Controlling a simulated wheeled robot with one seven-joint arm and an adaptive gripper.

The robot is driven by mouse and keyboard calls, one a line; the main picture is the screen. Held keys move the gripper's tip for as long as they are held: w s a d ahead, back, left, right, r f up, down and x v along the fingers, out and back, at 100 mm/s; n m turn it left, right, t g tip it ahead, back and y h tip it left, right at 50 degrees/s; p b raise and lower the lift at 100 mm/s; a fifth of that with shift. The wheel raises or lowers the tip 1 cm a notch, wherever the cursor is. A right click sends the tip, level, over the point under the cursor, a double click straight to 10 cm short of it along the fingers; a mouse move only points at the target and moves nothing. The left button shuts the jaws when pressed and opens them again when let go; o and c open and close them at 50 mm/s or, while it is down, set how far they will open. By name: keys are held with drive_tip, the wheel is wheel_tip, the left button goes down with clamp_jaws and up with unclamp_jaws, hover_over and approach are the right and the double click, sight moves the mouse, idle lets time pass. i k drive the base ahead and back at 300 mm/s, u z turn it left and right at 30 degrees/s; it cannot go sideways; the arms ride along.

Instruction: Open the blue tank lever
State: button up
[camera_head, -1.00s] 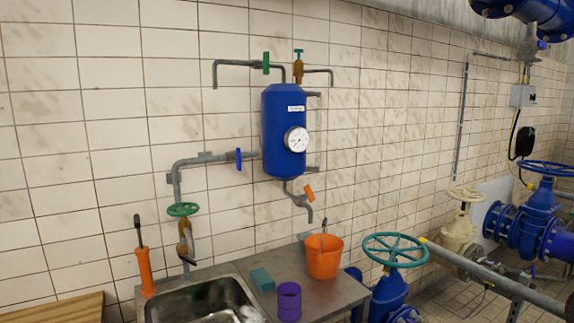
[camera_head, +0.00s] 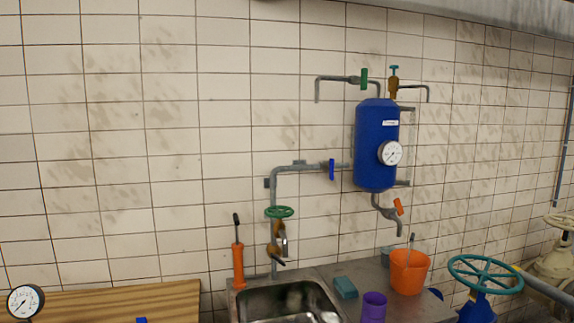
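The blue tank (camera_head: 375,150) is fixed to the tiled wall, right of the middle, with a round white gauge (camera_head: 390,153) on its front. Below it, a grey outlet pipe bends down and carries an orange lever (camera_head: 398,206), which stands tilted. A blue handle (camera_head: 332,170) sits on the pipe to the tank's left. A green handle (camera_head: 364,78) and a brass valve with a green top (camera_head: 394,80) sit above the tank. My gripper is not in view.
Below stands a counter with a metal sink (camera_head: 285,302), an orange bucket (camera_head: 409,271), a purple cup (camera_head: 373,307) and a teal block (camera_head: 345,288). A teal handwheel (camera_head: 485,274) stands at right. A wooden surface (camera_head: 110,302) and another gauge (camera_head: 25,301) are at lower left.

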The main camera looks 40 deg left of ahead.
sight(331, 167)
drive_tip(key=u, duration=0.65)
drive_tip(key=i, duration=0.7)
drive_tip(key=u, duration=0.45)
